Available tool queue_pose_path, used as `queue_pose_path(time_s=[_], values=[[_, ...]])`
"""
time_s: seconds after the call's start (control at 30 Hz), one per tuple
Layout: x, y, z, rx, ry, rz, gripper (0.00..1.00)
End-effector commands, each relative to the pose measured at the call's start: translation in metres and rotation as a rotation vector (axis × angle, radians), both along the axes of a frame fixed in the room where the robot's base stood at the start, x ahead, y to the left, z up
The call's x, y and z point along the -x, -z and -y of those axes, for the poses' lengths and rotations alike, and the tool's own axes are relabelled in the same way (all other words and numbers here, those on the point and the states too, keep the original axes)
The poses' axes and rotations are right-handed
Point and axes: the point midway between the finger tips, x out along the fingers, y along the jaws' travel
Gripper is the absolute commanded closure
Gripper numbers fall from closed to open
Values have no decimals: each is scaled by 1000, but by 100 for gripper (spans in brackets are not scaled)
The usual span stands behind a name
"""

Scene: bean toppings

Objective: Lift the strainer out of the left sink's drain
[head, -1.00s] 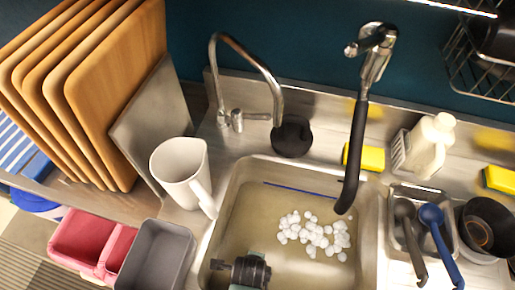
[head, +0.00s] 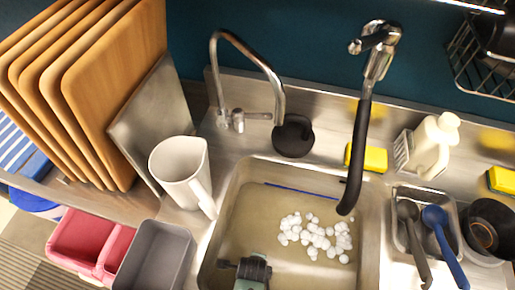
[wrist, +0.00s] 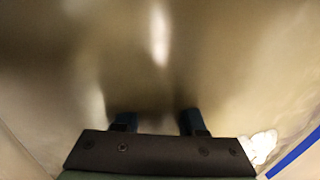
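The sink basin (head: 232,215) is in the lower middle of the head view, with cloudy brownish content or floor. A heap of white beans (head: 315,236) lies in its right half. I cannot make out the strainer or the drain in either view. My gripper (head: 228,263) is low in the basin's front left, left of the beans and apart from them. In the wrist view my gripper (wrist: 158,121) has two dark fingers spread apart with nothing between them. A blurred metal surface lies ahead of them; a few white beans (wrist: 262,145) show at lower right.
A thin blue stick (head: 300,190) lies along the basin's back. A black-hosed faucet (head: 358,150) hangs over the right side. A white pitcher (head: 180,170) stands at the left rim. A grey bin (head: 155,255), yellow sponge (head: 373,158) and utensil tray (head: 398,235) flank the basin.

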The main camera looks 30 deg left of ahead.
Motion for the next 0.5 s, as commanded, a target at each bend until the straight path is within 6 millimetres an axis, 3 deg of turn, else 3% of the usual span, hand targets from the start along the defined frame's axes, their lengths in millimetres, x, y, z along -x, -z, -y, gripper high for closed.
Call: queue_pose_path(time_s=[0.1,0.3,0.5], values=[[0,0,0,0,0,0,64],[0,0,0,0,0,0,100],[0,0,0,0,0,0,100]])
